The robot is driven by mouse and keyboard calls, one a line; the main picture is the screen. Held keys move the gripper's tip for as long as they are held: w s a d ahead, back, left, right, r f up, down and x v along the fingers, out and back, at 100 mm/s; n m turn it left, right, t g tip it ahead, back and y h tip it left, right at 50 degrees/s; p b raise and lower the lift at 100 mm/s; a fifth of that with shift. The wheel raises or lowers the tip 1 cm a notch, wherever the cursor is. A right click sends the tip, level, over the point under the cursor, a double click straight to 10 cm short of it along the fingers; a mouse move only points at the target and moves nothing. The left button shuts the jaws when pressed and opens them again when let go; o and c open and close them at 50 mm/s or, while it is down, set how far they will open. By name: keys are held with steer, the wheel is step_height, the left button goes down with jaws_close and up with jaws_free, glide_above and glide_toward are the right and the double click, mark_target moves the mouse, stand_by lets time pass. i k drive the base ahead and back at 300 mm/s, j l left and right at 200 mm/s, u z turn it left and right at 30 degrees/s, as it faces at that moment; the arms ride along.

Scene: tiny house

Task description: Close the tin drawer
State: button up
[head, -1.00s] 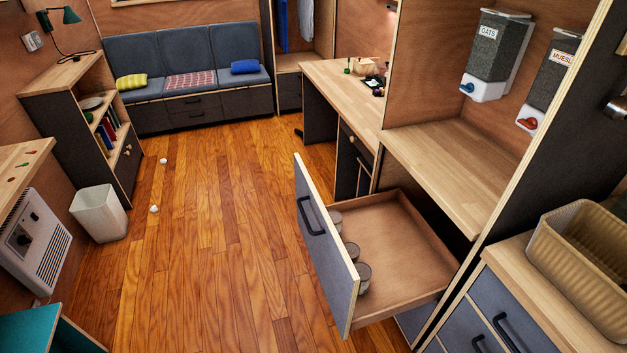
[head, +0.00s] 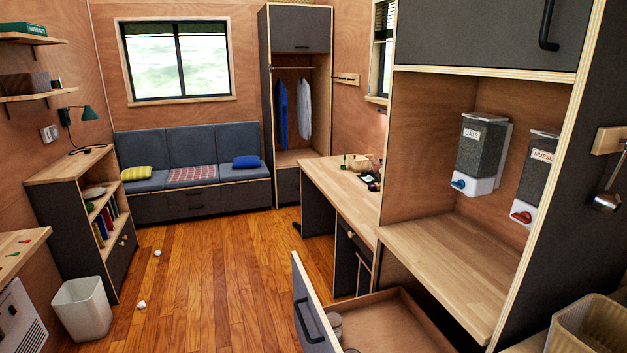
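The tin drawer (head: 393,322) is pulled far out from under the wooden counter at the lower right. Its grey front panel (head: 311,310) with a dark handle (head: 304,322) faces left. A tin (head: 334,325) shows inside, just behind the front panel. The lower part of the drawer is cut off by the picture's bottom edge. My gripper is not in view.
A wooden counter (head: 450,270) stands above the drawer, with oats (head: 481,155) and muesli (head: 534,180) dispensers over it. A ribbed basket (head: 594,328) is at the lower right. Open wooden floor (head: 205,290) lies left of the drawer. A white bin (head: 82,310) stands further left.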

mark_target(389, 320)
steer(key=i+j, duration=0.2)
steer(key=j, duration=0.15)
steer(key=i+j, duration=0.2)
steer(key=j, duration=0.2)
steer(key=i+j, duration=0.2)
steer(key=j, duration=0.15)
